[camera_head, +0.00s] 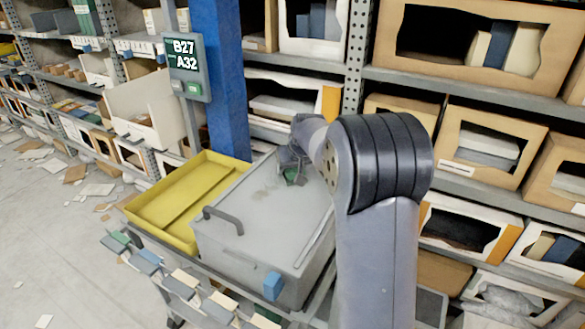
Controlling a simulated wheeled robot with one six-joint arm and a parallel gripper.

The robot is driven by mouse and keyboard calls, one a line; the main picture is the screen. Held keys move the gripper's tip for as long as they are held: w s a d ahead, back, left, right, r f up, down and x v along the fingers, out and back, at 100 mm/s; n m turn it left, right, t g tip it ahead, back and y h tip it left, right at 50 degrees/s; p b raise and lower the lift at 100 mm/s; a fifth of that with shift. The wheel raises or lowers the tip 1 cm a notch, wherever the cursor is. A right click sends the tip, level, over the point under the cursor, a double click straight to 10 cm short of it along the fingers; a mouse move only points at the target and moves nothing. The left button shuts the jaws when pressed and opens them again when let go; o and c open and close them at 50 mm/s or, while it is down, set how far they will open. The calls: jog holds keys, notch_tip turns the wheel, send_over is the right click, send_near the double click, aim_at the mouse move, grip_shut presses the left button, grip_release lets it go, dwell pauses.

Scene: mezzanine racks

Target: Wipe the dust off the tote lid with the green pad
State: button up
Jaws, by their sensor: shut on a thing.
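The grey tote lid (255,222) tops a grey tote on a cart in the middle of the view. It has a dark handle on its left side and a faint tan dust patch around its upper middle. My gripper (291,172) is over the far part of the lid, partly hidden by my own arm. It is shut on the green pad (292,175), which shows as a small dark green patch at the lid. I cannot tell whether the pad touches the lid.
A yellow tray (187,196) sits left of the tote. A blue post (226,80) and a sign panel (187,66) reading B27 A32 stand behind. A blue block (273,285) is at the tote's front. Racks with boxes line the back; papers litter the left floor.

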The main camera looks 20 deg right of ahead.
aim_at(276, 181)
jog(key=shift+w+a+p, duration=0.3)
jog(key=shift+w+a, duration=0.4)
jog(key=shift+a, duration=0.05)
jog(key=shift+s+a+f+b, duration=0.15)
jog(key=shift+s+a+b, duration=0.3)
jog(key=shift+s+a, duration=0.55)
jog(key=shift+s+a+f+b, duration=0.1)
jog(key=shift+s+a+b, duration=0.3)
jog(key=shift+s+a, duration=0.5)
jog(key=shift+s+a+r+b, duration=0.15)
jog(key=shift+s+a+b, duration=0.25)
jog(key=shift+s+a, duration=1.15)
jog(key=shift+s+a+r+b, duration=0.15)
jog(key=shift+s+a+b, duration=0.25)
jog(key=shift+s+a, duration=1.15)
jog(key=shift+d, duration=0.1)
jog(key=shift+r+p, duration=2.4)
jog(key=shift+r, duration=0.65)
notch_tip(276, 181, up, 3)
jog(key=shift+f+p, duration=0.1)
jog(key=shift+p, duration=1.05)
